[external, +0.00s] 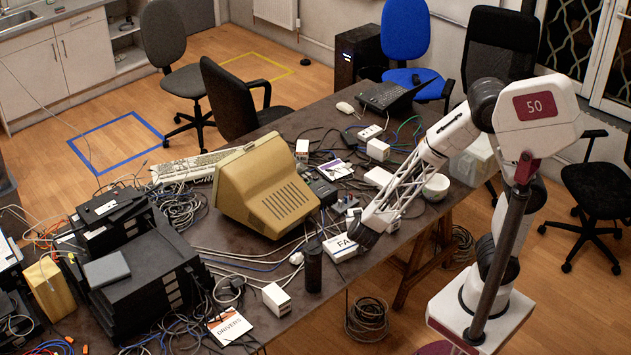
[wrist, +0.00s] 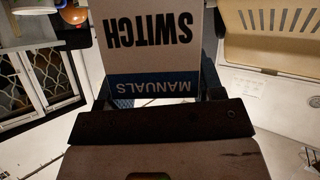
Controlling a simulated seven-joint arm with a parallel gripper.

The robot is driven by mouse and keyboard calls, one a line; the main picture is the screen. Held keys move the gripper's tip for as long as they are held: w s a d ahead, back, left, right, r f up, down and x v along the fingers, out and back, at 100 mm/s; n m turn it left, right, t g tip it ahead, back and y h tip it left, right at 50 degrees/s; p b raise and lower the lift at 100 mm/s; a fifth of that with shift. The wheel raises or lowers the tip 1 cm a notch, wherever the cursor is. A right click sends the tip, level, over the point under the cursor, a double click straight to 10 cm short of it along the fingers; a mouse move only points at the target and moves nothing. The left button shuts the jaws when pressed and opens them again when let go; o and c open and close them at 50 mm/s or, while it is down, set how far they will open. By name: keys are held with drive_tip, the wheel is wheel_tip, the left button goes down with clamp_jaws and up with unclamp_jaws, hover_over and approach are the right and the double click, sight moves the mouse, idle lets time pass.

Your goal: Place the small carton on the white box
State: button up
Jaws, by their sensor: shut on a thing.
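My gripper (external: 362,240) is low over the front middle of the table, just right of the old beige monitor. In the wrist view its dark fingers (wrist: 155,92) are shut on a small carton (wrist: 150,35) with a white face, the words SWITCH MANUALS upside down and a blue band. In the external view a white item marked FA (external: 342,247) shows beside the fingers; I cannot tell whether it is the held carton. A low white box (external: 379,177) lies on the table behind my arm. Which white item is the task's white box is unclear.
The beige monitor (external: 265,190) stands close left of my gripper. A black cylinder (external: 313,268) and a small white box (external: 276,299) are near the front edge. Cables clutter the table; small white boxes stand behind.

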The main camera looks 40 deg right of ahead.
drive_tip(key=s+d+f+m, duration=0.1)
drive_tip(key=s+d, duration=0.2)
drive_tip(key=s, duration=0.2)
drive_tip(key=s+d+f+m+g+h, duration=0.1)
drive_tip(key=s+d+f, duration=0.1)
drive_tip(key=s, duration=0.3)
drive_tip(key=shift+s+d+f, duration=0.15)
drive_tip(key=shift+d+f, duration=0.15)
drive_tip(key=shift+d, duration=0.35)
hover_over(347, 245)
drive_tip(key=shift+d+f, duration=0.1)
drive_tip(key=shift+f, duration=0.7)
drive_tip(key=shift+f, duration=1.75)
drive_tip(key=shift+f, duration=0.1)
